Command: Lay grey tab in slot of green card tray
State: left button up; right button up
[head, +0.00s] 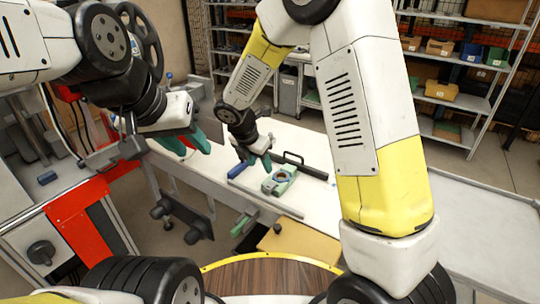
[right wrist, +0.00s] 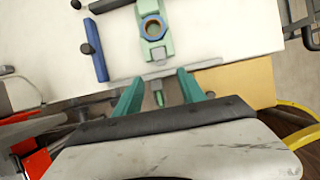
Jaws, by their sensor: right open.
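A green holder (head: 280,180) with a dark ring on it lies on the white table. It also shows in the right wrist view (right wrist: 154,46), at the top centre; I cannot tell for sure that it is the card tray. A thin grey strip (right wrist: 180,70) lies beside its near end; I cannot tell whether this is the tab. My right gripper (head: 254,160) is open above the table, just left of the holder, and its fingers (right wrist: 158,88) are apart with nothing held.
A blue bar (right wrist: 96,50) lies left of the holder, and a black handled bar (head: 300,165) lies behind it. A small green part (head: 243,222) sits below the table's near edge. A tan board (head: 300,242) is in front. Shelves (head: 455,90) stand at the back.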

jog(key=s+d+r+m+y, duration=0.1)
jog(key=s+d+r+m, duration=0.3)
jog(key=d+r+m, duration=0.25)
jog(key=s+d+r+m+y, duration=0.1)
jog(key=s+d+r+m, duration=0.45)
jog(key=r+m, duration=0.25)
jog(key=s+d+r+m+t+y, duration=0.1)
jog(key=s+d+r+m, duration=0.1)
jog(key=s+m, duration=0.4)
jog(key=s+d+r+m+t+y, duration=0.1)
jog(key=s+d+r+m, duration=0.1)
jog(key=s+r+m, duration=0.2)
jog(key=s+m, duration=0.3)
jog(key=m, duration=0.1)
jog(key=shift+d+r+t+y, duration=0.3)
